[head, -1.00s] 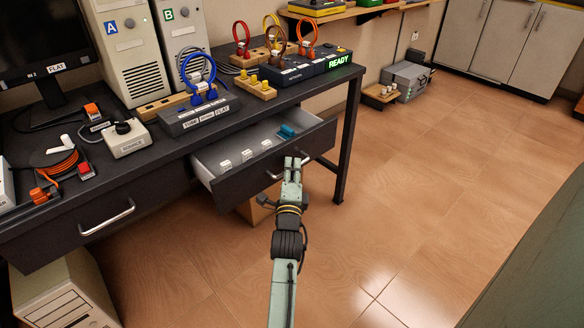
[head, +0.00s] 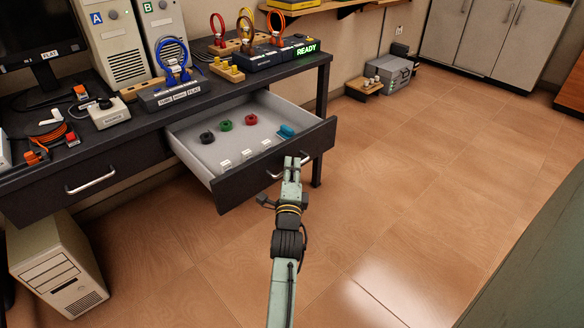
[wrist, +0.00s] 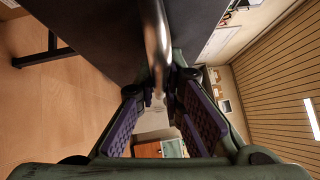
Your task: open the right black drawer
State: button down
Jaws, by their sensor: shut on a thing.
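The right black drawer (head: 240,189) is pulled well out from under the black desk in the head view. Its light grey inside shows black, green and red round pieces, several small white-labelled places and a teal item. My gripper (head: 291,162) is at the drawer's front, shut on the silver bar handle (head: 274,174). In the wrist view the handle (wrist: 156,40) runs down between the purple-padded fingers of my gripper (wrist: 163,105), against the dark drawer front (wrist: 95,30). The part of the handle inside the fingers is partly hidden.
The left drawer (head: 85,195) is closed. The desk holds computer towers (head: 108,45), cable stands and a READY box (head: 297,52). A beige PC case (head: 58,265) stands on the floor at left.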

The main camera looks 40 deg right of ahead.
jog(key=shift+s, duration=0.4)
jog(key=c, duration=1.7)
grip_release()
jog(key=v, duration=1.2)
